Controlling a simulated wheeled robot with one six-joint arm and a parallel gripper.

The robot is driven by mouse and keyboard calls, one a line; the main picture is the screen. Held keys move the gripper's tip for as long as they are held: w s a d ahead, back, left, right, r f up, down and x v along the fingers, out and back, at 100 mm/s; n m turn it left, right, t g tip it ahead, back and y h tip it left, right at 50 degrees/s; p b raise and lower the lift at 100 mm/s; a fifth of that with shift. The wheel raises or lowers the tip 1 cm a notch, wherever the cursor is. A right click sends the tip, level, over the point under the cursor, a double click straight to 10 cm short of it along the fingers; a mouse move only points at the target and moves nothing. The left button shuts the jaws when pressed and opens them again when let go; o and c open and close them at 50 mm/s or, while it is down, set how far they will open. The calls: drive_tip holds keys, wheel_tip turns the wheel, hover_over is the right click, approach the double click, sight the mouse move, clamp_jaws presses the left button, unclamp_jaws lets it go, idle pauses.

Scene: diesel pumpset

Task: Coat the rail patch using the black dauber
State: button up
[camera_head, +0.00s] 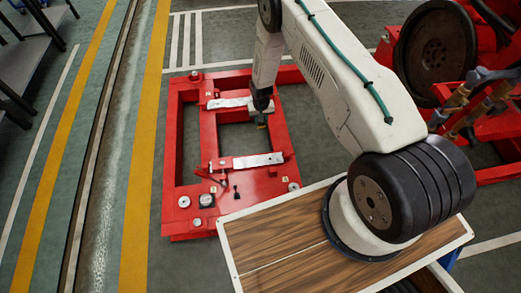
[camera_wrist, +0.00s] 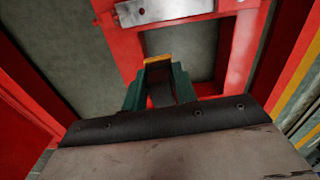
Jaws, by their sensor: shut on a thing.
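My gripper (camera_wrist: 159,85) has green fingers and is shut on the black dauber (camera_wrist: 160,95), a dark block between them with a yellow edge at its far end. In the head view my gripper (camera_head: 262,120) hangs over the right side of the red frame (camera_head: 187,150), beside its opening. Whether the dauber touches the frame cannot be told. A second metal plate (camera_head: 258,160) lies on the near crossbar. I cannot make out which surface is the rail patch.
Small dark fittings (camera_head: 236,191) and round pads (camera_head: 206,199) sit on the frame's near end. Red machinery with a dark flywheel (camera_head: 432,50) stands at the right.

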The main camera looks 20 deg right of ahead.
drive_tip(key=shift+m, duration=0.4)
drive_tip(key=shift+s+a+f, duration=0.35)
drive_tip(key=shift+s+f, duration=0.55)
drive_tip(key=shift+f, duration=2.9)
drive_tip(key=shift+s+a+f, duration=0.4)
drive_tip(key=shift+s+f, duration=0.5)
drive_tip(key=shift+f, duration=2.95)
drive_tip(key=shift+s+a+f, duration=0.35)
drive_tip(key=shift+s+f, duration=0.55)
drive_tip(key=shift+f, duration=2.9)
drive_tip(key=shift+f, duration=1)
drive_tip(key=shift+a, duration=0.1)
drive_tip(key=shift+w+a+r, duration=0.1)
drive_tip(key=shift+a+r, duration=0.05)
drive_tip(key=shift+a, duration=0.3)
drive_tip(key=shift+w+a+f, duration=0.1)
drive_tip(key=shift+a, duration=0.4)
drive_tip(key=shift+w+a+f, duration=0.1)
drive_tip(key=shift+a, duration=0.4)
drive_tip(key=shift+w+a+r, duration=0.15)
drive_tip(key=shift+w+a, duration=0.05)
drive_tip(key=shift+a, duration=0.75)
drive_tip(key=shift+w+a, duration=0.2)
drive_tip(key=shift+a, duration=0.8)
drive_tip(key=shift+w+a, duration=0.2)
drive_tip(key=shift+a, duration=0.85)
drive_tip(key=shift+w+a, duration=0.2)
drive_tip(key=shift+a, duration=0.8)
